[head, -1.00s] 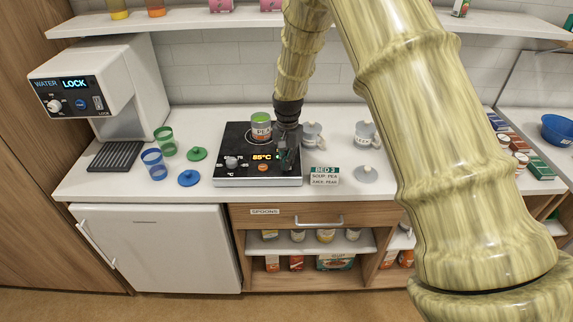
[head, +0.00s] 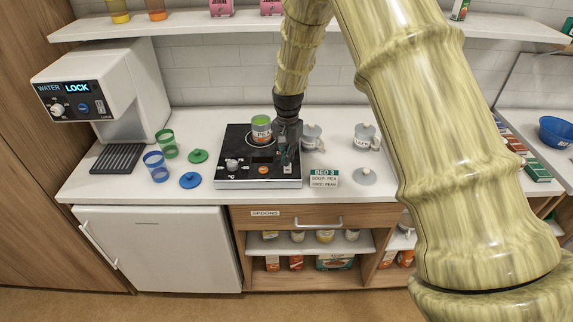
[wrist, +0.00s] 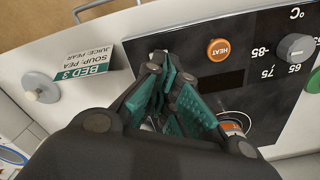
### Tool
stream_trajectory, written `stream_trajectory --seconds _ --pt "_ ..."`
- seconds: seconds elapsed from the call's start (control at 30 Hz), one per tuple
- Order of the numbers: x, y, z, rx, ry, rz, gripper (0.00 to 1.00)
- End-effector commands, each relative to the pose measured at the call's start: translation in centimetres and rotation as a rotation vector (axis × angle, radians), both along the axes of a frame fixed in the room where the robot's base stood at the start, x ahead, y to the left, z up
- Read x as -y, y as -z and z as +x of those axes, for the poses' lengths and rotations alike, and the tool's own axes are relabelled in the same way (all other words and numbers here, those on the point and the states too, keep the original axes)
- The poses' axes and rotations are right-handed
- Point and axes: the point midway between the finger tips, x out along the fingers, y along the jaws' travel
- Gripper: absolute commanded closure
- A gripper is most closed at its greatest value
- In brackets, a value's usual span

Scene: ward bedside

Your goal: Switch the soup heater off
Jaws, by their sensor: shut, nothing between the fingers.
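The soup heater (head: 222,178) is a black plate on the counter with a white front edge. It has a knob (head: 232,163), an orange HEAT button (head: 263,170) and a display (head: 262,159) that is dark. The HEAT button also shows in the wrist view (wrist: 219,49), beside the dark display (wrist: 222,81). A pea soup can (head: 261,131) with a green top stands on the heater. My gripper (head: 285,163) is shut and empty, low over the right side of the heater, to the right of the button. In the wrist view my gripper (wrist: 160,85) is apart from the button.
A BED 3 card (head: 323,178) and a grey lid (head: 365,176) lie right of the heater. Two grey cups (head: 366,138) stand behind. Blue and green tumblers (head: 155,165) with lids are on the left, near the water dispenser (head: 75,95).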

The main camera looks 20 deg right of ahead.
Motion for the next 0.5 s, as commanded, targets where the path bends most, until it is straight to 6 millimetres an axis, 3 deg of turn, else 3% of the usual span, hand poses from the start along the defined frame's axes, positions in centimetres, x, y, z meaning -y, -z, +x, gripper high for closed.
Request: stream_trajectory --seconds 0.5 --pt "0.0 -3.3 0.0 0.001 0.000 0.000 1.00"
